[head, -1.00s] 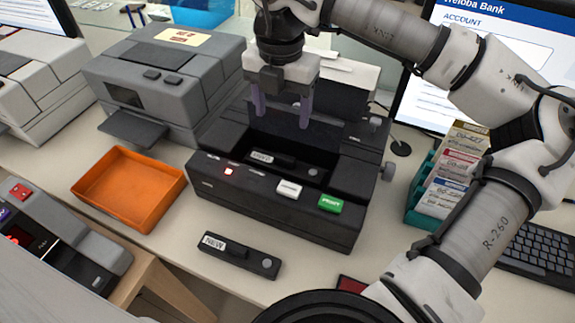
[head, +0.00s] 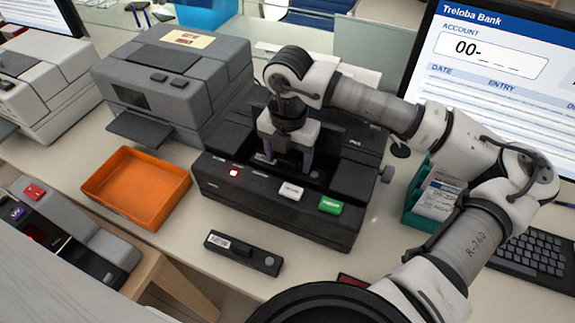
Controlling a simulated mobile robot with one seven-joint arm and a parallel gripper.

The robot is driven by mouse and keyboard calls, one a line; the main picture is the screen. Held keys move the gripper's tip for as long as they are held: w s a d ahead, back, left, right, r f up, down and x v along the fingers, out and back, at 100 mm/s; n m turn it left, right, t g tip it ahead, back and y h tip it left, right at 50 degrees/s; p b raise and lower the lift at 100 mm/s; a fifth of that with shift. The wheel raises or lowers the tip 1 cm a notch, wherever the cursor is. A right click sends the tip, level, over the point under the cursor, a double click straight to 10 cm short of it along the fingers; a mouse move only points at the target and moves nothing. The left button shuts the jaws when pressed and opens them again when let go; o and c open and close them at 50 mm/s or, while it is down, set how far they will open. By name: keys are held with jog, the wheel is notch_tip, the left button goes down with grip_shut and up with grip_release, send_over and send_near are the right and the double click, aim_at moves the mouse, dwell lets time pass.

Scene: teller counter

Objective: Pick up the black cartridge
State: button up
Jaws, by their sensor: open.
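One black cartridge (head: 286,165) lies in the open bay of the black printer (head: 228,188); its pale label is partly hidden by my gripper. A second black cartridge (head: 243,254) with a white label and a grey dot lies flat on the counter in front of the printer; its label read NEW a second ago. My gripper (head: 288,157) points down into the bay, open, its two purple-grey fingers over the bay cartridge. I cannot tell whether they touch it.
An orange tray (head: 137,222), empty, sits left of the black printer. A grey printer (head: 172,115) stands behind the tray. A teal holder (head: 419,207) with slips and a keyboard (head: 526,252) are at right, with a monitor (head: 490,110) behind.

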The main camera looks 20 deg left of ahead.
jog(key=shift+c, duration=0.3)
jog(key=c, duration=1)
jog(key=shift+r, duration=0.15)
jog(key=shift+c, duration=0.2)
